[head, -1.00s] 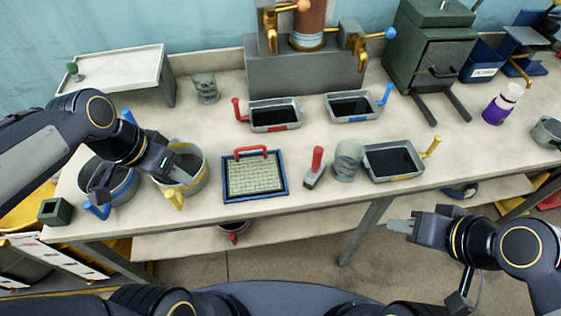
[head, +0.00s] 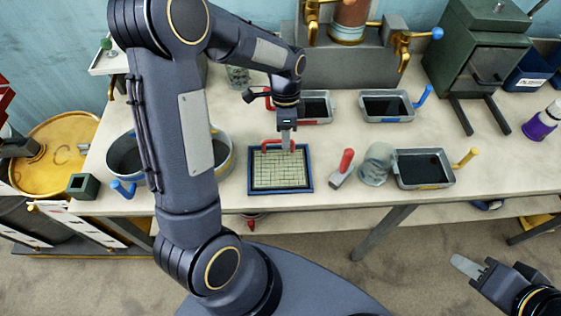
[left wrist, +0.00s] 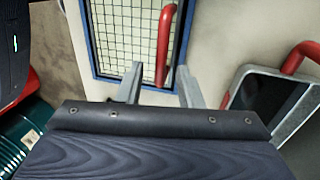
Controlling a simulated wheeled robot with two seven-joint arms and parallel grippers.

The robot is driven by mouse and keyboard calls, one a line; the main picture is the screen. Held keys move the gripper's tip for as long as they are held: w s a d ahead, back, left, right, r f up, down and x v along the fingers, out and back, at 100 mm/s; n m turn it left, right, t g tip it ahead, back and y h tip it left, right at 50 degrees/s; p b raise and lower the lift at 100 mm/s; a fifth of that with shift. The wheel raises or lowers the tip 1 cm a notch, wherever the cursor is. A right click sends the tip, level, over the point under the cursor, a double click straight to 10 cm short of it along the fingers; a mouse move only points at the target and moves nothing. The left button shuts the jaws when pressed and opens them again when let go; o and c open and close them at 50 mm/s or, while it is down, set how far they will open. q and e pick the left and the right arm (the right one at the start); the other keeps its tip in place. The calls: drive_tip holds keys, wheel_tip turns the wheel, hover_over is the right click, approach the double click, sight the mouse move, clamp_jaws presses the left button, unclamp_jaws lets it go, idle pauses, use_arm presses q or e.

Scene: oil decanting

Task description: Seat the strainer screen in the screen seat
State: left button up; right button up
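The strainer screen (head: 281,172) is a pale wire grid in a blue frame, lying flat on the worktable. Its red handle (head: 270,145) stands along its far edge in the head view. In the left wrist view the handle (left wrist: 165,48) runs between the fingers of my left gripper (left wrist: 158,82). These fingers are apart, one on each side of the handle, the right one nearer to it. In the head view my left gripper (head: 287,142) is right over the handle. My right gripper (head: 470,267) is off the table's front, empty. I cannot identify the screen seat for sure.
Two grey pots (head: 124,158) stand left of the screen, partly behind my left arm. A red-handled block (head: 342,170), a grey head-like object (head: 376,165) and a yellow-handled tray (head: 424,170) stand right. A blue-handled tray (head: 387,106) is behind. The tabletop right of the yellow-handled tray is clear.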

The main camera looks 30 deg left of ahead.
sight(279, 162)
use_arm(q)
drive_tip(key=shift+s+d+f, duration=0.1)
drive_tip(key=shift+s+f, duration=0.1)
drive_tip(key=shift+f, duration=1)
clamp_jaws()
